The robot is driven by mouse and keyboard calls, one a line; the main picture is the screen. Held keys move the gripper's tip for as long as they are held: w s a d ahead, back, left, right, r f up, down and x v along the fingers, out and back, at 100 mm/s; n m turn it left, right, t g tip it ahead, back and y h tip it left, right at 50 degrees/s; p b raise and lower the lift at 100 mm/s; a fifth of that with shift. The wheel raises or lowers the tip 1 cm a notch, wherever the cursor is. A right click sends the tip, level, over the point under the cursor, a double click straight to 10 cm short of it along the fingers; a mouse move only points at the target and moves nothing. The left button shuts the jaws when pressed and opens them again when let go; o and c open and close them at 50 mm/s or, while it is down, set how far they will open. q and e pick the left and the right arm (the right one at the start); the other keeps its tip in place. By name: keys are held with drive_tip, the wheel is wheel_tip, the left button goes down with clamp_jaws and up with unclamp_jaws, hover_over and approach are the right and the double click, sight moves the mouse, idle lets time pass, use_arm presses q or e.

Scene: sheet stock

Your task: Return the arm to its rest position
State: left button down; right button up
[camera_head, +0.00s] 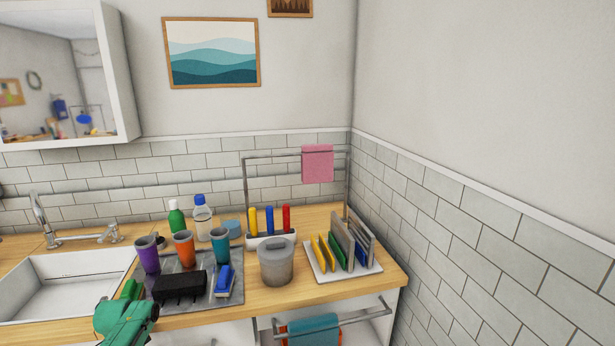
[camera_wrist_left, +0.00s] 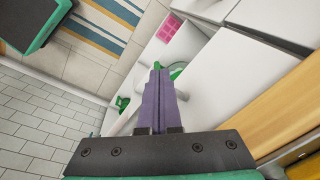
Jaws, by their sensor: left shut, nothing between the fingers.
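My left arm (camera_head: 125,322) comes in at the lower left of the head view, its green housing in front of the counter by the sink. Its fingers cannot be made out there. In the left wrist view the left gripper (camera_wrist_left: 159,72) shows its two fingers pressed together with nothing between them. My right gripper is in neither view.
The wooden counter (camera_head: 330,290) holds a grey mat (camera_head: 195,258) with cups, a black block (camera_head: 180,286) and a blue brush (camera_head: 224,281). A lidded grey pot (camera_head: 276,262) and a rack tray (camera_head: 345,274) stand right. The sink (camera_head: 65,282) is left.

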use_arm(q)
drive_tip(key=s+d+f+n, duration=0.1)
drive_tip(key=s+d+f, duration=0.1)
drive_tip(key=s+f, duration=0.35)
drive_tip(key=s+d+f, duration=0.2)
drive_tip(key=f, duration=0.7)
drive_tip(key=s+d+f+n, duration=0.1)
drive_tip(key=s+d+f, duration=0.4)
drive_tip(key=s, duration=0.5)
drive_tip(key=s+d+f+n, duration=0.1)
drive_tip(key=s+d+f, duration=0.4)
drive_tip(key=s, duration=0.6)
drive_tip(key=s+d+f, duration=0.6)
drive_tip(key=s, duration=0.5)
drive_tip(key=shift+d+n, duration=0.3)
drive_tip(key=shift+n, duration=0.1)
